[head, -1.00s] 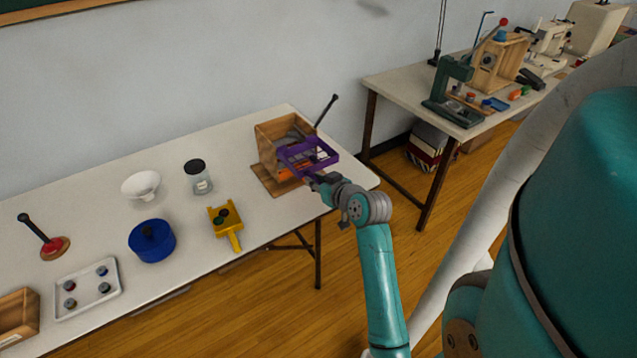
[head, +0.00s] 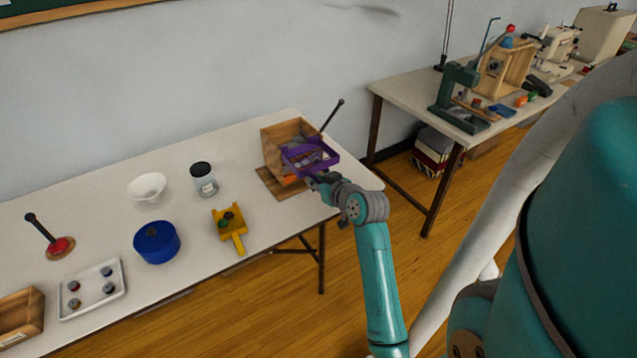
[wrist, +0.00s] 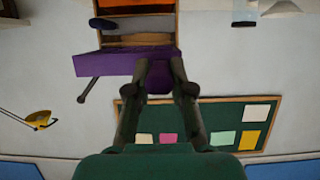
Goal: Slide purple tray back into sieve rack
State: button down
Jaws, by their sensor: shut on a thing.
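The purple tray (head: 325,163) is a shallow, open box with a grid-like or patterned inside. It sits at the front of the wooden sieve rack (head: 271,150), partly within its opening and partly sticking out towards my arm. An orange tray (head: 290,181) shows low in the rack. My gripper (head: 318,180) is at the tray's near side. In the wrist view my fingers (wrist: 160,72) are shut on a purple grip at the front of the purple tray (wrist: 105,64). The tray's back end is hidden inside the rack.
A dark lever (head: 333,115) rises at the rack's right. A second table (head: 400,88) stands at right.

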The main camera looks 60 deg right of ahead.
aim_at(307, 169)
jog(key=shift+w+d, duration=0.65)
jog(key=shift+w, duration=0.45)
jog(key=shift+w+d+r, duration=0.1)
jog(key=shift+w+d, duration=0.35)
jog(key=shift+w, duration=0.25)
jog(key=shift+w+d, duration=0.45)
jog(key=shift+w, duration=0.2)
jog(key=shift+w+d, duration=0.1)
jog(key=shift+w+d, duration=0.6)
jog(key=shift+w, duration=0.35)
jog(key=shift+w+d, duration=0.6)
jog(key=shift+w, duration=0.35)
